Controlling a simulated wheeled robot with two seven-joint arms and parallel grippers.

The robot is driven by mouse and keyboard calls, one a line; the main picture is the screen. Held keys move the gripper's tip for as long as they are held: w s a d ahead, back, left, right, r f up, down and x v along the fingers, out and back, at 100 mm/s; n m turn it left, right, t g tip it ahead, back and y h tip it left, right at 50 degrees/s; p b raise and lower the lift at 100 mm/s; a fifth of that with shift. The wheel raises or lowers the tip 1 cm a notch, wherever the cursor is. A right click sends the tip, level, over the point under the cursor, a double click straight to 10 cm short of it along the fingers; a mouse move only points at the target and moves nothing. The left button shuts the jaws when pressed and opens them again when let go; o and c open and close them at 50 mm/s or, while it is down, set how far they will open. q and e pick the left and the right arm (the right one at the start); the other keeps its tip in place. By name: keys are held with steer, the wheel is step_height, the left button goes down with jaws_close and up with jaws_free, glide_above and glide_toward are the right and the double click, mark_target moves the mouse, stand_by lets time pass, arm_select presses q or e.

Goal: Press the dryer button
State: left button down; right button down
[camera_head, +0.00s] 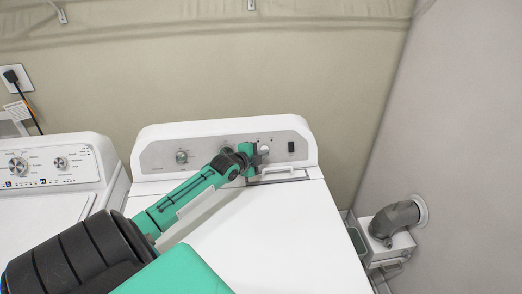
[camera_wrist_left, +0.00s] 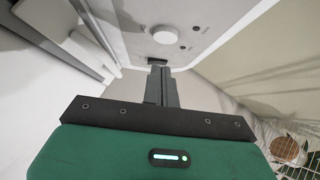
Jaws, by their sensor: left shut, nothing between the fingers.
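The white dryer (camera_head: 265,240) stands in the middle of the head view, with a grey control panel along its back. A small black rectangular button (camera_head: 291,147) is on the panel's right part. My left gripper (camera_head: 262,156) is at the panel, just left of this button. In the left wrist view its two fingers (camera_wrist_left: 160,72) are shut together and empty. Their tips point at a dark rectangular piece (camera_wrist_left: 158,59) on the panel, very close to it; I cannot tell whether they touch. A white round knob (camera_wrist_left: 166,35) is beyond it. My right gripper is not in view.
A second white machine, a washer (camera_head: 50,185) with knobs, stands at the left. A knob (camera_head: 181,157) is on the dryer panel's left part. A grey vent pipe (camera_head: 395,220) joins the right wall. The dryer's top is bare apart from my left arm above it.

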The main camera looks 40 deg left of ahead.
arm_select(q)
steer(key=shift+w+a+f, duration=0.35)
steer(key=shift+w+a, duration=0.1)
steer(key=shift+a, duration=0.15)
steer(key=shift+w+a+f, duration=0.3)
steer(key=shift+w+a, duration=0.1)
steer(key=shift+a, duration=0.2)
